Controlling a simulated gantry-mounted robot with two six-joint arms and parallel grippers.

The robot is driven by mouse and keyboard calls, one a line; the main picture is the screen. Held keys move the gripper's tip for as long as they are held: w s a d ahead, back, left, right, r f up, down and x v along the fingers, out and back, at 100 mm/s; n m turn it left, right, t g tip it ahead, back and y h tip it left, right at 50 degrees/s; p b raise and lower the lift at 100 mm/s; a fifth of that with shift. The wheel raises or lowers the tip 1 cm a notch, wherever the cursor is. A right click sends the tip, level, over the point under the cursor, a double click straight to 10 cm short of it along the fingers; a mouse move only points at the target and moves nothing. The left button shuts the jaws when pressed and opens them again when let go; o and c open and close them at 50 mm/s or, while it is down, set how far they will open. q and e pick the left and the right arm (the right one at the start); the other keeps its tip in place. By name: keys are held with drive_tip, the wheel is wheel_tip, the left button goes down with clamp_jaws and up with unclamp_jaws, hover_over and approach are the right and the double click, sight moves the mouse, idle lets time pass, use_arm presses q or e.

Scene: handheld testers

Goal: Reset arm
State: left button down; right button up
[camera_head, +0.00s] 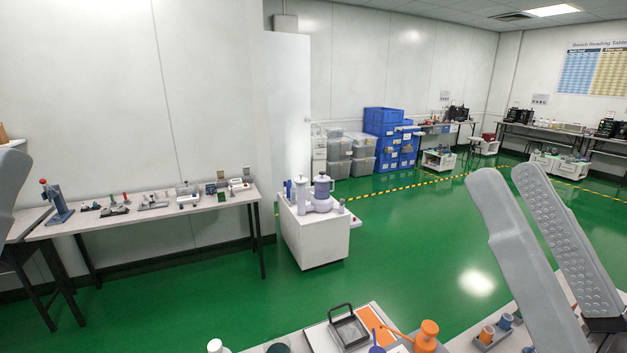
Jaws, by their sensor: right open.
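My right gripper (506,184) stands large at the right of the head view, raised above the near bench. Its two long grey fingers are apart with nothing between them, and the inner face of one shows a bumpy pad. A grey rounded part of my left gripper (8,182) is cut off by the left edge, so I cannot see its jaw. The near bench shows only at the bottom edge, with a black-framed square tray (349,331) and an orange bottle (427,336) on it.
A long side table (150,215) with several small devices stands along the left wall. A white cabinet (317,240) with purple-grey containers stands mid-room. Blue crates (383,122) are stacked at the back. Green floor (420,240) lies open between them.

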drive_tip(key=s+d+r+m+t+h+p, duration=0.2)
drive_tip(key=d+r+h, duration=0.25)
drive_tip(key=h, duration=0.45)
wheel_tip(320, 180, up, 35)
drive_tip(key=p, duration=3.6)
wheel_tip(320, 180, down, 45)
drive_tip(key=b, duration=4.4)
drive_tip(key=shift+w+d+r+y+b, duration=0.2)
drive_tip(key=shift+w+d+y+b, duration=0.1)
drive_tip(key=shift+y+b, duration=0.1)
